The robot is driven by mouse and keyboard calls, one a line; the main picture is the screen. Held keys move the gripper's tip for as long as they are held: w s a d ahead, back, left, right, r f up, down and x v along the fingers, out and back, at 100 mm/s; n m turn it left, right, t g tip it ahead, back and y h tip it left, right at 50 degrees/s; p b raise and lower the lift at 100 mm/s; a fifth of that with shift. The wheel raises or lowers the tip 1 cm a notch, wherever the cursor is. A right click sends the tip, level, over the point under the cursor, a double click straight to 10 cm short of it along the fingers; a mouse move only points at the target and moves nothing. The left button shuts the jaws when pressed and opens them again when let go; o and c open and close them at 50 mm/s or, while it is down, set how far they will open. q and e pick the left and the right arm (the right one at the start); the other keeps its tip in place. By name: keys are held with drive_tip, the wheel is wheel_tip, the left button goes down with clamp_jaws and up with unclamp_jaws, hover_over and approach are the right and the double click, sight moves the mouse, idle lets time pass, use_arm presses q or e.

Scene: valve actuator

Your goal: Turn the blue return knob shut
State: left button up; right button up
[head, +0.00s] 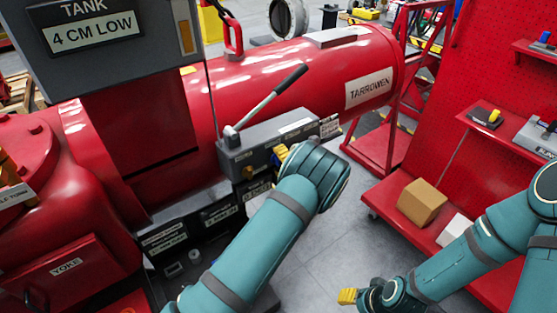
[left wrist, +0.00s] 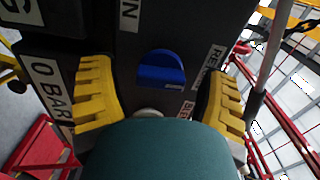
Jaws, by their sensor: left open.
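The blue return knob (left wrist: 162,68) sits on the dark face of the hand pump and shows only in the left wrist view. In the head view my left gripper and arm hide it. My left gripper (left wrist: 156,88) is open, with one yellow finger on each side of the knob and visible gaps between. In the head view this gripper (head: 281,154) is at the front of the grey pump block (head: 268,138). My right gripper (head: 348,296) is low at the bottom of the head view, away from the pump; its finger opening is unclear.
A long pump lever (head: 272,97) rises from the block. A red cylinder (head: 290,75) lies behind it. A red shelf cart with a cardboard box (head: 421,202) stands at the right. Grey floor (head: 335,225) is open between.

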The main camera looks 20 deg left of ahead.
use_arm(q)
drive_tip(key=v, duration=1.2)
drive_tip(key=shift+a, duration=0.1)
drive_tip(key=s+a+f+n+g+h, duration=0.1)
drive_tip(key=s+a+f+n+h, duration=0.15)
drive_tip(key=f+h, duration=0.3)
drive_tip(key=s+a+f+n+g+h, duration=0.1)
drive_tip(key=s+a+f+h, duration=0.2)
drive_tip(key=f, duration=0.4)
drive_tip(key=s+d+n+g+h, duration=0.2)
drive_tip(key=s+h, duration=0.3)
drive_tip(key=s, duration=0.5)
drive_tip(key=s+d+f+n+g+h+b, duration=0.1)
drive_tip(key=s+d+n+g+h, duration=0.2)
drive_tip(key=s, duration=0.8)
drive_tip(key=shift+d+f+g+h, duration=0.3)
drive_tip(key=shift+d+g+h, duration=0.2)
drive_tip(key=shift+g+h, duration=0.45)
